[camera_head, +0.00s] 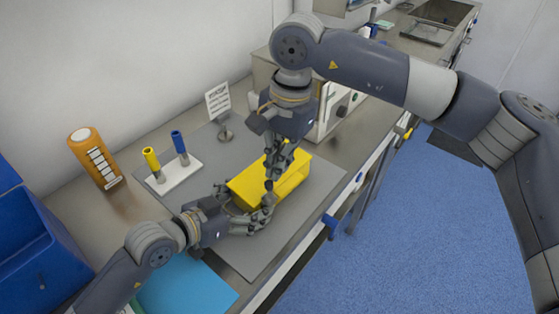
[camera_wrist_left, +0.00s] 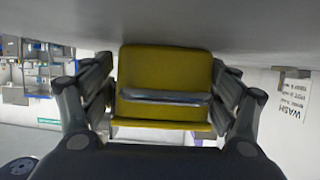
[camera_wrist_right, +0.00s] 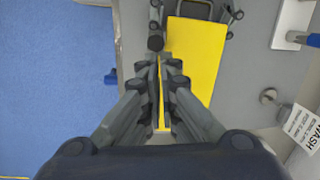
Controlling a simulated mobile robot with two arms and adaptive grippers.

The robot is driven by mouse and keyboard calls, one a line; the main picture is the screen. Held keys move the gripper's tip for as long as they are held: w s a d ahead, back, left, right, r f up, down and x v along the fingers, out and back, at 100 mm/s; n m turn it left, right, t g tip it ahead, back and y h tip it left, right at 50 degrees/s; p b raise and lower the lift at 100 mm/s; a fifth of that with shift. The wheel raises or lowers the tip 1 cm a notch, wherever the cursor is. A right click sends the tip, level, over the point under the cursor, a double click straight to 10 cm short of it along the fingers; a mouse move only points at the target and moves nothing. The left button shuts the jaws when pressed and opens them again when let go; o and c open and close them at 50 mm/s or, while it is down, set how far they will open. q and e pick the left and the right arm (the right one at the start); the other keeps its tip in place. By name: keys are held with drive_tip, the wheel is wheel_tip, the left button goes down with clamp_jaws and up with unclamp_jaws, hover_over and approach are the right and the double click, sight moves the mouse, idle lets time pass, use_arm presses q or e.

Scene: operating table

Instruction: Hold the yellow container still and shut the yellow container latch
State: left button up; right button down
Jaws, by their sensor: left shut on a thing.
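The yellow container (camera_head: 250,182) lies on the grey mat on the table. My left gripper (camera_head: 247,212) is shut on its near end. In the left wrist view, the container (camera_wrist_left: 165,75) sits between the two fingers. My right gripper (camera_head: 270,182) points down at the side of the container facing the table's front edge. In the right wrist view, its fingers (camera_wrist_right: 157,50) are close together beside the container (camera_wrist_right: 195,60), with a thin yellow strip showing between them. I cannot make out the latch; the fingers may hide it.
A white rack (camera_head: 175,175) with a yellow and a blue tube stands behind the container. An orange bottle (camera_head: 95,158) and a blue bin (camera_head: 35,240) are at the left. A small sign (camera_head: 217,100) stands at the back. The mat's front right part (camera_head: 310,200) is clear.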

sight(270, 184)
drive_tip(key=shift+s+a, duration=0.15)
drive_tip(key=shift+a, duration=0.05)
wheel_tip(270, 184, up, 9)
drive_tip(key=s+a, duration=0.1)
drive_tip(key=s, duration=0.1)
drive_tip(key=shift+s+a+r, duration=0.2)
drive_tip(key=shift+s, duration=0.05)
drive_tip(key=c, duration=2.4)
unclamp_jaws()
drive_tip(key=c, duration=1.6)
unclamp_jaws()
drive_tip(key=shift+o, duration=0.2)
drive_tip(key=m, duration=0.3)
drive_tip(key=m+h, duration=0.1)
drive_tip(key=m, duration=0.1)
drive_tip(key=f+m, duration=0.1)
drive_tip(key=m, duration=0.2)
drive_tip(key=shift+s+d+m+t, duration=0.1)
drive_tip(key=shift+m+t, duration=0.2)
drive_tip(key=shift+t, duration=0.1)
drive_tip(key=f, duration=1.1)
drive_tip(key=shift+w+f, duration=0.15)
drive_tip(key=shift+w, duration=0.05)
